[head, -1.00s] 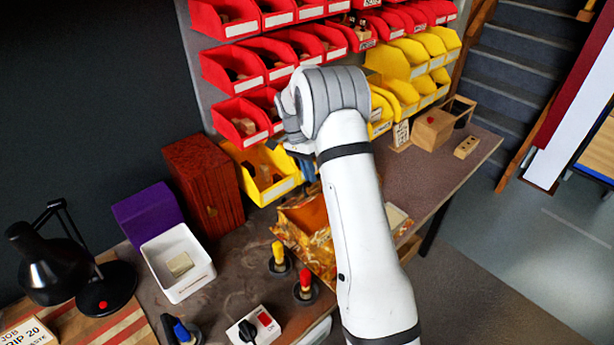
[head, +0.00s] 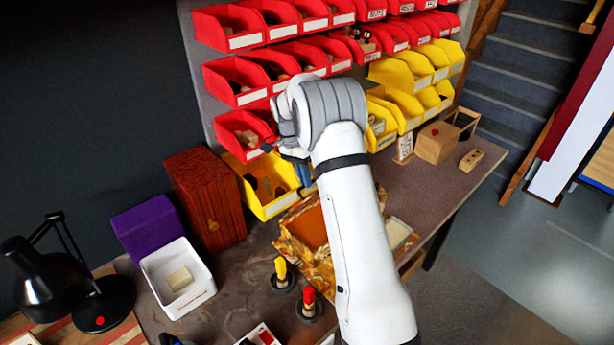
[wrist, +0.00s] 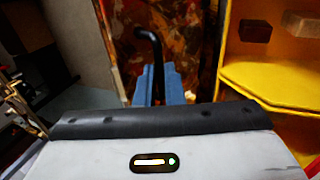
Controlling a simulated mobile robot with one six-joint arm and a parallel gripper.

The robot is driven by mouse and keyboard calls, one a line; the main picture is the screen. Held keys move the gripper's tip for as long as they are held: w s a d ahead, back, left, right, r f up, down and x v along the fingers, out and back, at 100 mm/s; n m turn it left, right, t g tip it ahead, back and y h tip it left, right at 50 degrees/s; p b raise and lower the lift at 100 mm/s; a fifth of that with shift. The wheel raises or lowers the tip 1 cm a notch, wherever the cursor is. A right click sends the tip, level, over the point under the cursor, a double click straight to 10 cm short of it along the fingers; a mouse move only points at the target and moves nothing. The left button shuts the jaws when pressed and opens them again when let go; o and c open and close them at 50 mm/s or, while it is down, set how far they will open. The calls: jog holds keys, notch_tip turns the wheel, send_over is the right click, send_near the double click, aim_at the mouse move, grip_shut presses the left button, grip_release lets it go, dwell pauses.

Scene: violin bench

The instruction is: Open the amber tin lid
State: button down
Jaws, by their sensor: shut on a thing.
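The amber tin (head: 292,250) has a marbled amber and brown rim and stands on the bench below my arm. Part of it is hidden behind the arm. In the wrist view, the marbled amber panel with a dark frame edge (wrist: 185,35) fills the upper middle; it looks like the lid. A black bent handle (wrist: 150,37) sticks out in front of it. My gripper (wrist: 160,85) has blue fingers shut on this handle. In the head view, my gripper (head: 302,172) is above the tin's far side, partly hidden by the wrist.
A yellow bin (head: 283,205) stands close beside my gripper, and red bins (head: 240,98) hang above. A red-brown wooden box (head: 205,195) and a white tray (head: 200,295) are to the left. Yellow and red knobs (head: 281,268) stand in front of the tin.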

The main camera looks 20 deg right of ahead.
jog(key=c, duration=2)
grip_release()
jog(key=shift+a+f, duration=0.1)
jog(key=shift+f, duration=0.4)
jog(key=o, duration=0.4)
jog(key=shift+w+f, duration=0.15)
jog(key=shift+w, duration=0.25)
jog(key=shift+c, duration=0.2)
jog(key=shift+o, duration=0.6)
jog(key=shift+s, duration=0.1)
notch_tip(320, 180, up, 10)
jog(key=b, duration=0.1)
jog(key=shift+r+b, duration=0.25)
jog(key=shift+b, duration=0.15)
jog(key=shift+s, duration=0.1)
jog(key=shift+c, duration=0.4)
